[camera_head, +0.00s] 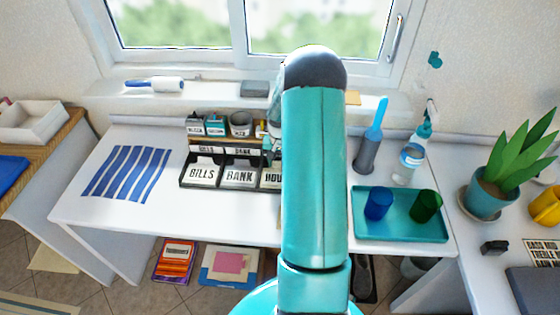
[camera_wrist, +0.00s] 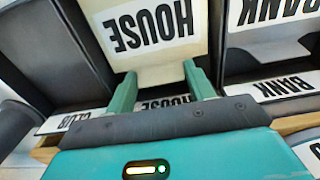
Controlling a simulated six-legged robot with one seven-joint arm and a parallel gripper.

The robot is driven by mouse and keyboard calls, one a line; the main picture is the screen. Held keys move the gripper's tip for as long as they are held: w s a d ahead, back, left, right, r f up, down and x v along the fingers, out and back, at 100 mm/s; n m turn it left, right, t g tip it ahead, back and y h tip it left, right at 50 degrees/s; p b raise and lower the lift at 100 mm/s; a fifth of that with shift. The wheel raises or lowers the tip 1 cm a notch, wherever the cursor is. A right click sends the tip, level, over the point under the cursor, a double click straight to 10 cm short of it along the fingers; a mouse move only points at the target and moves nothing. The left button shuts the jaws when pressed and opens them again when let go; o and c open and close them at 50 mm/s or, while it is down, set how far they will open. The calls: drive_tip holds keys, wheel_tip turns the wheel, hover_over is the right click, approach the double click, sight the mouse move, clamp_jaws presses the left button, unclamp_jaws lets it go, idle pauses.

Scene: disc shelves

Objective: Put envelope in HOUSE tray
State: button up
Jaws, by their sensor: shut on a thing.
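In the wrist view, my gripper (camera_wrist: 160,78) is shut on a cream envelope (camera_wrist: 155,70), which lies between its two green fingers. A large white HOUSE label shows upside down on the cream surface. The envelope is at the HOUSE tray (camera_wrist: 165,103), whose small HOUSE label shows between the fingers. Whether the envelope rests on the tray floor cannot be told. In the head view, the HOUSE tray (camera_head: 271,177) is partly hidden behind my arm, and the envelope and fingertips are mostly hidden.
The BANK tray (camera_head: 238,177) and BILLS tray (camera_head: 201,173) stand left of the HOUSE tray. A CLUB label (camera_wrist: 72,120) shows on its other side in the wrist view. A striped cloth (camera_head: 127,173) lies left; a teal tray (camera_head: 400,228) with cups stands right.

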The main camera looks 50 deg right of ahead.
drive_tip(key=o, duration=1)
drive_tip(key=shift+f, duration=0.1)
wheel_tip(320, 180, up, 12)
drive_tip(key=shift+r, duration=0.2)
